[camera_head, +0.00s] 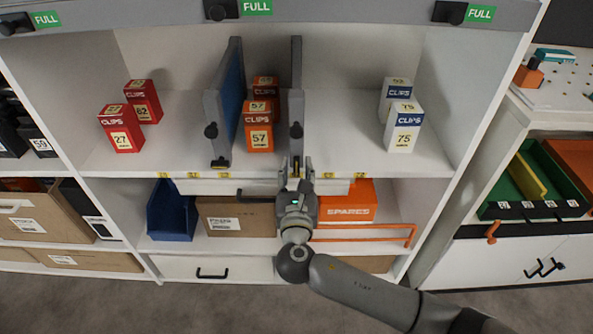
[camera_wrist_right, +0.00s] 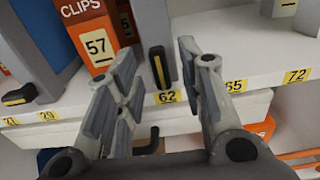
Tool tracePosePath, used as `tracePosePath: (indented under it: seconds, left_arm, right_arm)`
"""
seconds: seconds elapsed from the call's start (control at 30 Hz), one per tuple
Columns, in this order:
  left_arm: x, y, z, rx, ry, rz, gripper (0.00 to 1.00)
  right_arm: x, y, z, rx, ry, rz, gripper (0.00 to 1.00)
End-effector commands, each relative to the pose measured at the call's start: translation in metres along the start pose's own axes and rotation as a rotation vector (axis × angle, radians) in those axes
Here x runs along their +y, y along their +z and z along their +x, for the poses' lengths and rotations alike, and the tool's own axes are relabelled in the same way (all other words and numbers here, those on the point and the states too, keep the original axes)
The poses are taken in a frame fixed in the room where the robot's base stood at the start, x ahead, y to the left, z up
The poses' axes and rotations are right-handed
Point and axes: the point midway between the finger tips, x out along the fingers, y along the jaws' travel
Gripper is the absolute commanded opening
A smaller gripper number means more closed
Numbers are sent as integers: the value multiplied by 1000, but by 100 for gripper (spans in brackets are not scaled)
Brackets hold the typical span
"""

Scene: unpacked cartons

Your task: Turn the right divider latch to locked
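The right divider (camera_head: 296,75) is a thin grey upright panel on the middle shelf. Its latch (camera_wrist_right: 157,67), a black bar with a yellow face, stands near upright at the panel's foot in the right wrist view. My right gripper (camera_head: 296,168) is in front of that foot, fingers pointing at the shelf. In the right wrist view its two fingers (camera_wrist_right: 157,72) are spread, and the latch shows in the gap between them. I cannot tell whether they touch it. The left divider (camera_head: 232,95) has a similar latch (camera_wrist_right: 18,95) lying near level. My left gripper is out of view.
Orange clips cartons (camera_head: 259,138) stand between the dividers, red ones (camera_head: 121,140) to the left, white ones (camera_head: 402,138) to the right. Yellow number labels line the shelf edge. Below are a blue bin (camera_head: 172,212) and an orange spares box (camera_head: 346,209).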

Motion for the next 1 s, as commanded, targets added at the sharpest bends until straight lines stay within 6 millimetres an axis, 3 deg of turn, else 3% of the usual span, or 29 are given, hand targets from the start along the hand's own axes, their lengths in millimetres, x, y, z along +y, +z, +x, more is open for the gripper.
tracePosePath:
  seconds: [0.37,0.67,1.0]
  left_arm:
    - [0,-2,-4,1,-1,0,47]
    - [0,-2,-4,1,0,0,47]
    - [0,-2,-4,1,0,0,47]
  right_arm:
    - [0,0,8,1,1,1,36]
    - [0,0,8,0,1,1,0]
    - [0,0,7,1,0,27,0]
